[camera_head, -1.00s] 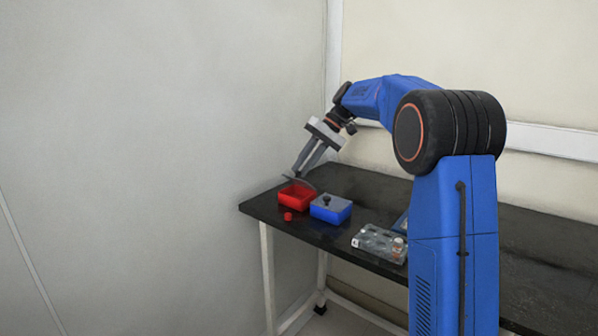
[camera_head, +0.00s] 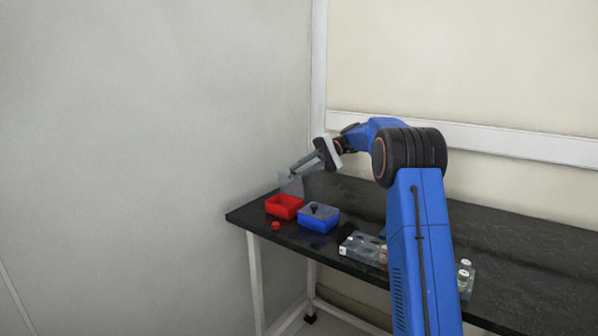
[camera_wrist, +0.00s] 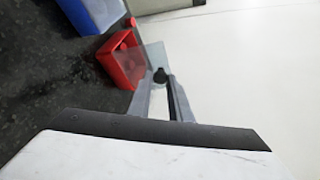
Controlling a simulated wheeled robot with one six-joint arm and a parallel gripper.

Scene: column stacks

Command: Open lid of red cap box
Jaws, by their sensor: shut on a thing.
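The red box (camera_head: 288,213) stands on the dark table near its left end, its top uncovered. It also shows in the wrist view (camera_wrist: 105,63), with something red inside. My gripper (camera_head: 296,170) is shut on the dark knob (camera_wrist: 160,75) of a clear grey lid (camera_head: 291,186). The lid is steeply tilted above the far edge of the red box; in the wrist view (camera_wrist: 153,55) it overlaps the box's edge, and I cannot tell whether they touch. A loose red cap (camera_head: 276,226) lies on the table in front of the box.
A blue box (camera_head: 318,224) with a clear, dark-knobbed lid stands just right of the red box. A clear rack (camera_head: 361,248) and small bottles (camera_head: 465,268) are further right. The table's left edge and a wall are close by.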

